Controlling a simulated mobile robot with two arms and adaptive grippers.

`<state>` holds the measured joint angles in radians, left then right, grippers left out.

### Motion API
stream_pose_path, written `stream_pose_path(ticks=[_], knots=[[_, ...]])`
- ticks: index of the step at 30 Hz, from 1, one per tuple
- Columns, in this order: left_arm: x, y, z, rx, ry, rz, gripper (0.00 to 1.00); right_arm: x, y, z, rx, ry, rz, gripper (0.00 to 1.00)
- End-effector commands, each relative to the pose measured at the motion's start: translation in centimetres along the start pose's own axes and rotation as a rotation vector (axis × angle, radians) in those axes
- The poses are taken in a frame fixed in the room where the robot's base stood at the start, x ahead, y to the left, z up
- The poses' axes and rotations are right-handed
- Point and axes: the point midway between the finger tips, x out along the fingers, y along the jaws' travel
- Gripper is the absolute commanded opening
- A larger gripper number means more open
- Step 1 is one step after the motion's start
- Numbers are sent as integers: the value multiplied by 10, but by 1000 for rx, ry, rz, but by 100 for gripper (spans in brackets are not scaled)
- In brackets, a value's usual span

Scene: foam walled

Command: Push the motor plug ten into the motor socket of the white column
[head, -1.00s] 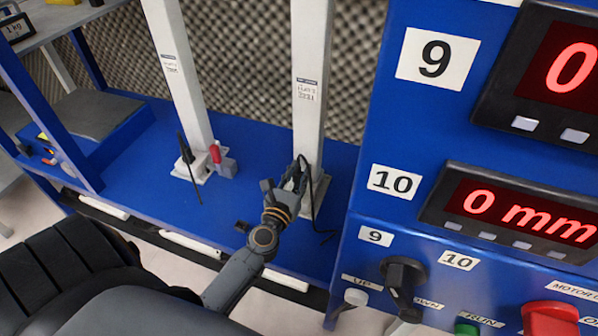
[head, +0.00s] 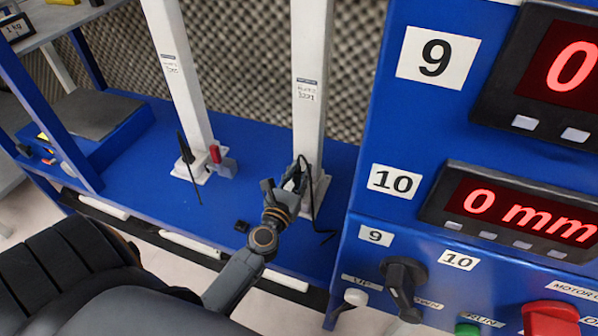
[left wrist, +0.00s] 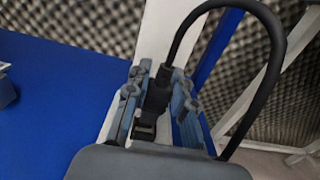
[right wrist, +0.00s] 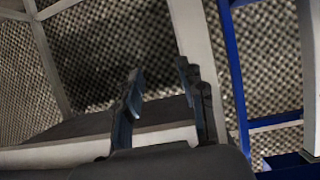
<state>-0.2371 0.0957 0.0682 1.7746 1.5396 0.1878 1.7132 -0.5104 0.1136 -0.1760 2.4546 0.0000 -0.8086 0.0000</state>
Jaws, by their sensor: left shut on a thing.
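My left gripper (head: 291,181) is at the foot of the right white column (head: 309,90). It is shut on the black motor plug (left wrist: 157,96), which sits between its fingers (left wrist: 160,88) in the left wrist view. The plug's black cable (left wrist: 275,45) loops up and over to the right in that view, and hangs beside the column foot in the head view (head: 313,210). The motor socket is hidden behind the gripper and plug, so I cannot tell whether the plug touches it. My right gripper (right wrist: 162,88) is open and empty in the right wrist view.
A second white column (head: 181,70) stands to the left, with a red-handled part (head: 215,154) and a black cable at its foot. The blue control panel (head: 375,150) with number 9 and 10 displays rises close on the right. The blue deck (head: 262,160) is largely clear between the columns.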

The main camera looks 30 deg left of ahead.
Motion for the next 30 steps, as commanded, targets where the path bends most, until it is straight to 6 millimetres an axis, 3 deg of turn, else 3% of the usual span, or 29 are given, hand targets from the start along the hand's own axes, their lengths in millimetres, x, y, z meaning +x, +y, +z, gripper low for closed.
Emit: stream_pose_path(ticks=[30], knots=[[0,0,-5,0,0,1,0,3,-2,-24,-2,117,-6,40]])
